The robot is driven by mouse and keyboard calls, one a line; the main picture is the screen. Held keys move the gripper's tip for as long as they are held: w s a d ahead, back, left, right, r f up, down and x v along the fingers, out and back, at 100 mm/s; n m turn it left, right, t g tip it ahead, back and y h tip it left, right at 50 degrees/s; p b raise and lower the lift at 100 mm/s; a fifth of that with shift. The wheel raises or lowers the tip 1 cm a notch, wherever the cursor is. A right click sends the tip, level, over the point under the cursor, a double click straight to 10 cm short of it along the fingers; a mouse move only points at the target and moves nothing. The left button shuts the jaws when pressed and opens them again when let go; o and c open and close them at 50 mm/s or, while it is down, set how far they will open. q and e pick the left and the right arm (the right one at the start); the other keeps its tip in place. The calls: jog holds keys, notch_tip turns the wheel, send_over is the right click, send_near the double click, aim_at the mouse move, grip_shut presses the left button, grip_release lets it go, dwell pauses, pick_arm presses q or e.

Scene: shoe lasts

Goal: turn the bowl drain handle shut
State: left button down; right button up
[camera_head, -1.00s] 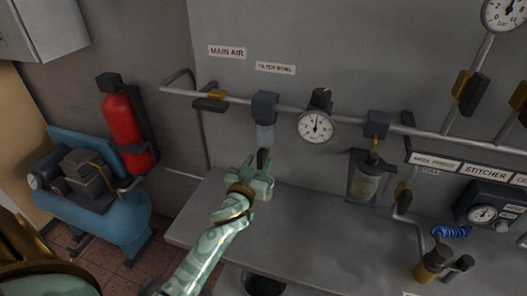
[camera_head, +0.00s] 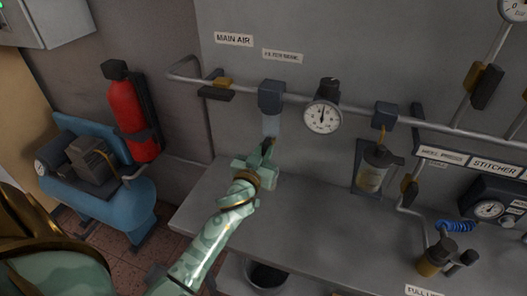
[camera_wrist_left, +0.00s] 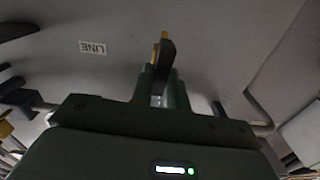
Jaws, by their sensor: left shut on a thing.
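The filter unit (camera_head: 271,97) hangs on the air pipe, with a pale clear bowl (camera_head: 271,125) below its dark head. The small dark drain handle (camera_head: 267,147) shows at the bowl's lower end. My left gripper (camera_head: 259,165), green, is just below the bowl and shut on the handle. In the left wrist view, the black handle (camera_wrist_left: 167,60) stands up between the green fingers (camera_wrist_left: 160,90), with a brass-coloured piece (camera_wrist_left: 164,36) at its far end. The fingers hide the handle's lower part. My right gripper is not in view.
A pressure gauge (camera_head: 322,117) and a lubricator bowl (camera_head: 374,169) are right of the filter. The grey bench (camera_head: 320,225) below is mostly clear. A red extinguisher (camera_head: 131,112) and a blue compressor (camera_head: 112,200) stand left. A yellow-handled valve (camera_head: 219,84) is on the pipe's left end.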

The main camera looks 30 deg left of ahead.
pick_arm(q)
jog(key=m, duration=0.3)
jog(key=shift+d+m, duration=0.15)
jog(key=shift+m, duration=0.25)
jog(key=shift+d+f+m, duration=0.1)
jog(key=shift+f+m, duration=0.05)
jog(key=shift+m, duration=3.2)
jog(key=shift+d+f+m, duration=0.1)
jog(key=shift+f+m, duration=0.05)
jog(key=shift+m, duration=3.2)
jog(key=c, duration=1.4)
grip_release()
jog(key=shift+w, duration=0.1)
jog(key=shift+o, duration=0.2)
